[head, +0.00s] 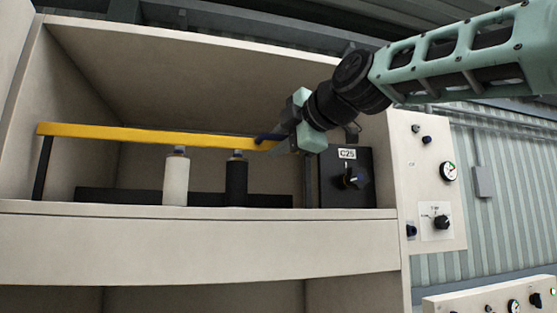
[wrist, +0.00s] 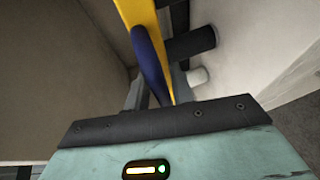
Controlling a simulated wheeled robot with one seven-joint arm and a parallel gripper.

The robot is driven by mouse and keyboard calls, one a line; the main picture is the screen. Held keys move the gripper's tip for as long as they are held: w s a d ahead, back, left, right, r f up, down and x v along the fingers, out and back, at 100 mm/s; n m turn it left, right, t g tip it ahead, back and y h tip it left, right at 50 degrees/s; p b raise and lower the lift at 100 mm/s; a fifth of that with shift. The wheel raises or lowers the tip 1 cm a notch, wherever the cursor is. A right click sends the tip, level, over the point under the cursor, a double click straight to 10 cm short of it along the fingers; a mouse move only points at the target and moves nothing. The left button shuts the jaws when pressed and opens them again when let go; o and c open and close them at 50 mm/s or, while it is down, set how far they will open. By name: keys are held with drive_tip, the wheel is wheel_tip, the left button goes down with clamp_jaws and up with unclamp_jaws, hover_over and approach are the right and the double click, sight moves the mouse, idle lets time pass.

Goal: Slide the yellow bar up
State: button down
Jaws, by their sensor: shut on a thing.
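The long yellow bar (head: 140,133) runs across the front of an open beige cabinet, above its ledge. A dark blue grip (head: 268,137) sits at its right end. My gripper (head: 275,145) is at that right end, shut on the bar at the blue grip. In the wrist view, the yellow bar (wrist: 142,14) and the blue grip (wrist: 149,60) run down between my fingers (wrist: 156,92). The fingertips are partly hidden, so the exact contact is hard to see.
Behind the bar stand a white cylinder (head: 176,180) and a black cylinder (head: 236,180). A black box labelled C25 (head: 346,180) with a knob is close right of my gripper. A side panel (head: 430,185) carries knobs and a gauge. The cabinet space above the bar looks clear.

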drive_tip(key=shift+r, duration=0.9)
drive_tip(key=c, duration=1.5)
unclamp_jaws()
drive_tip(key=shift+o, duration=0.2)
drive_tip(key=shift+s+d+f, duration=0.1)
drive_tip(key=b+v, duration=0.6)
drive_tip(key=v, duration=1.1)
drive_tip(key=shift+b, duration=0.35)
drive_tip(key=shift+s, duration=0.1)
